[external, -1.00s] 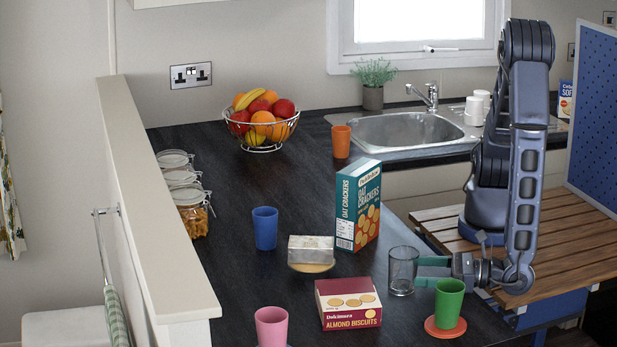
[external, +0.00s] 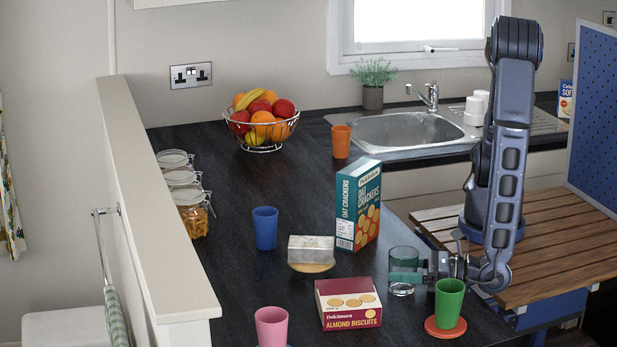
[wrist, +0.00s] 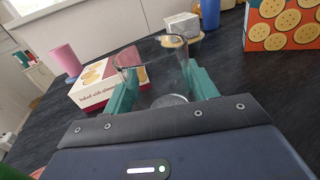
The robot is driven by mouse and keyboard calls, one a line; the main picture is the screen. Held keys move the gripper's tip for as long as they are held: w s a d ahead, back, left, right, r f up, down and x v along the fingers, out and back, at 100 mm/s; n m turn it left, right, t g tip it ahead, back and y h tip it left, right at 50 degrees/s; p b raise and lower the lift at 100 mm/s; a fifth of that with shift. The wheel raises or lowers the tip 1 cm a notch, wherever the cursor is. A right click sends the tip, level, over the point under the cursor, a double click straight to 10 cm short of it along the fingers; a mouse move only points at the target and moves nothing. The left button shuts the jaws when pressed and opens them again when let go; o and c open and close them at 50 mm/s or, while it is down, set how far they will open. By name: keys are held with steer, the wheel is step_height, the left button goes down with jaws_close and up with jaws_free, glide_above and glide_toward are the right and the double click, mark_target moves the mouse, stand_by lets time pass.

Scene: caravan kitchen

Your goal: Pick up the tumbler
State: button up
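The tumbler is a clear glass (external: 402,286) standing upright on the dark worktop, behind the green cup. My gripper (external: 404,277) has its green fingers level with the glass, coming from the right. In the wrist view the glass (wrist: 165,82) stands between the two green fingers of my gripper (wrist: 160,92), one on each side. The fingers are apart, with the glass between them; whether they press on it is hard to see. The glass base still appears to rest on the worktop.
A green cup (external: 449,302) on an orange coaster (external: 446,331) stands close in front of my gripper. An almond biscuits box (external: 348,304) lies left of the glass. An oat crackers box (external: 358,206) stands behind it. A pink cup (external: 271,327) is front left.

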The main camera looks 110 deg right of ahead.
steer(key=c, duration=0.4)
steer(key=shift+o, duration=0.2)
steer(key=shift+r, duration=0.15)
